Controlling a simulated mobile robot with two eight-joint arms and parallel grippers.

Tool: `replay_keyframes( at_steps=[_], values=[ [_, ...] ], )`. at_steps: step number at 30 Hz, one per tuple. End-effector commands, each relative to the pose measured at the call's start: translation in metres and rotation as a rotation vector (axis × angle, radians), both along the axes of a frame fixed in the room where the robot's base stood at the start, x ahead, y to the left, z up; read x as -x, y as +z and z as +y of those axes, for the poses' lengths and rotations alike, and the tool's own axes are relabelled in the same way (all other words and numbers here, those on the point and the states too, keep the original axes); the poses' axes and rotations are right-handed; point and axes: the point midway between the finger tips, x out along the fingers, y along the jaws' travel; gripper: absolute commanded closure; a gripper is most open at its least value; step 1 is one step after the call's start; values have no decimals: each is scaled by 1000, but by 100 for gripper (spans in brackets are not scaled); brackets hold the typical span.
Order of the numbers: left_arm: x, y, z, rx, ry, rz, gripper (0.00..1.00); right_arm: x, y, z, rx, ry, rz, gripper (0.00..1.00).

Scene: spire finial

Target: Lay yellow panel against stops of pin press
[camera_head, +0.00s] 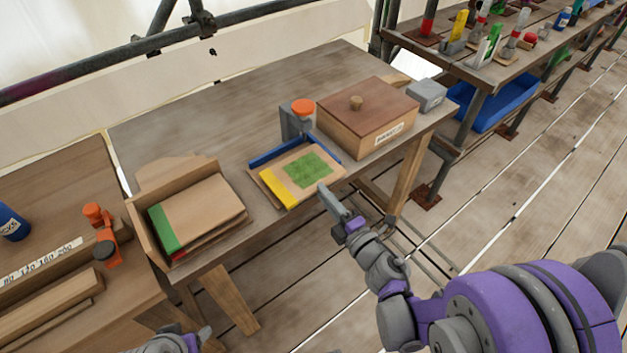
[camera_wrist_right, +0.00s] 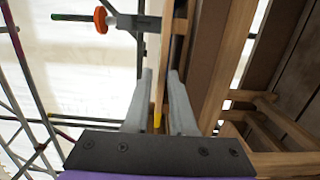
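The yellow panel (camera_head: 279,189) is a thin wooden board with a yellow end strip and a green patch. It lies on the pin press, whose blue stop (camera_head: 281,151) runs behind it and whose grey post has an orange knob (camera_head: 303,106). I cannot tell if the panel touches the stop. My right gripper (camera_head: 323,188) is at the panel's front right corner. In the right wrist view its fingers (camera_wrist_right: 161,75) are apart, with a thin wooden edge and a yellow bit (camera_wrist_right: 157,117) showing between them. My left gripper (camera_head: 205,332) barely shows at the bottom edge.
An open wooden holder (camera_head: 149,223) with stacked boards, one green-ended, stands left of the press. A lidded wooden box (camera_head: 367,112) and a grey block (camera_head: 427,95) stand to the right. The table's rear left is clear. A shelf with a blue bin (camera_head: 490,104) is further right.

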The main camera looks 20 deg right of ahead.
Motion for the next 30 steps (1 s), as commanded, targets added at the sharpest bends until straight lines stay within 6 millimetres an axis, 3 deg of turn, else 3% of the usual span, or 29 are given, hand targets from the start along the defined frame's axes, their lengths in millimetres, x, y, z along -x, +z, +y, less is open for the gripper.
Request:
replay_keyframes(
  at_steps=[5, 10, 14, 18, 20, 24, 27, 30],
  values=[
    [0, -1, 0, 0, 0, 0, 34, 20, 0, -6, -1, -1, 0, 77],
    [0, -1, 0, 0, 0, 0, 34, 20, 8, -22, -103, -95, 34, 77],
    [0, -1, 0, 0, 0, 0, 34, 21, 13, -55, -368, -320, 149, 77],
    [0, -1, 0, 0, 0, 0, 34, 53, -12, -77, -743, -613, 387, 77],
    [0, -1, 0, 0, 0, 0, 34, 76, -28, -74, -885, -725, 513, 77],
    [0, -1, 0, 0, 0, 0, 34, 136, -56, -45, -1130, -931, 801, 77],
    [0, -1, 0, 0, 0, 0, 34, 171, -65, -23, -1226, -1021, 960, 77],
    [0, -1, 0, 0, 0, 0, 34, 192, -68, -10, -1271, -1069, 1053, 77]
  ],
)
